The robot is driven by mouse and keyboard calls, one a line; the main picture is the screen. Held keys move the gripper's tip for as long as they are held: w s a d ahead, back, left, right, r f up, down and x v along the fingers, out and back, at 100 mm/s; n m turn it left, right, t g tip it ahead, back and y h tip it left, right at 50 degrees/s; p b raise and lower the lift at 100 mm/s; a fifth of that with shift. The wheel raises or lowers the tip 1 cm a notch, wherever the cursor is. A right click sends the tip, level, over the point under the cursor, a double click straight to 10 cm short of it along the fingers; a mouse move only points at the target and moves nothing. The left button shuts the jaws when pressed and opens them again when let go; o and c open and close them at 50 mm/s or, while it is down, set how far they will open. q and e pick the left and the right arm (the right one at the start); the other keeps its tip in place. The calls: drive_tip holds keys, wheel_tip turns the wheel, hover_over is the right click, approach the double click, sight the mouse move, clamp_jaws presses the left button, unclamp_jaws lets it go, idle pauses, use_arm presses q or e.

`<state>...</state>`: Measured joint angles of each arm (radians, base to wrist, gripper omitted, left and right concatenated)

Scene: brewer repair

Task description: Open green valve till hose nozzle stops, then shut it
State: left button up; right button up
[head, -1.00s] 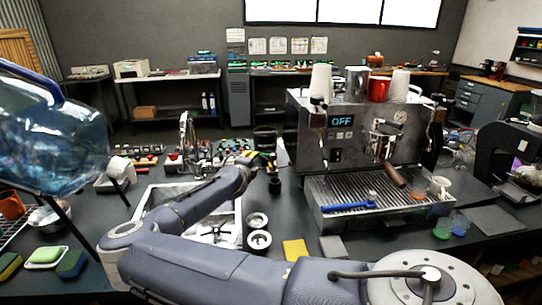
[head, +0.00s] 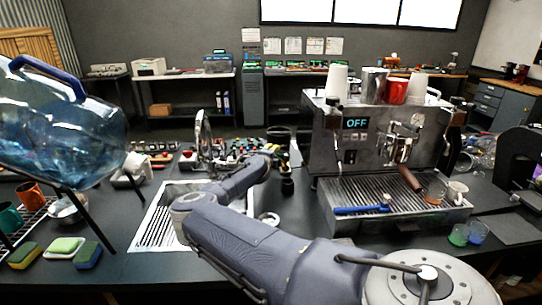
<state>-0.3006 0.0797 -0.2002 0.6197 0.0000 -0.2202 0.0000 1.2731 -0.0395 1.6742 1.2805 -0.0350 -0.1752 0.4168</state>
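I cannot make out the green valve or the hose nozzle for certain in the head view. My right arm reaches in from the lower right, across the sink, to the back of the counter. My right gripper (head: 285,160) is at its far end, among small dark parts beside the espresso machine (head: 372,140). It is small and dark there, so its fingers and anything between them cannot be told. My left gripper is not in view.
A sink (head: 155,225) with a tall faucet (head: 203,140) is left of the machine. A blue-handled tool (head: 360,210) lies on the drip tray (head: 345,225).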

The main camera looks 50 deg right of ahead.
drive_tip(key=shift+d, duration=0.1)
idle(0.3)
clamp_jaws()
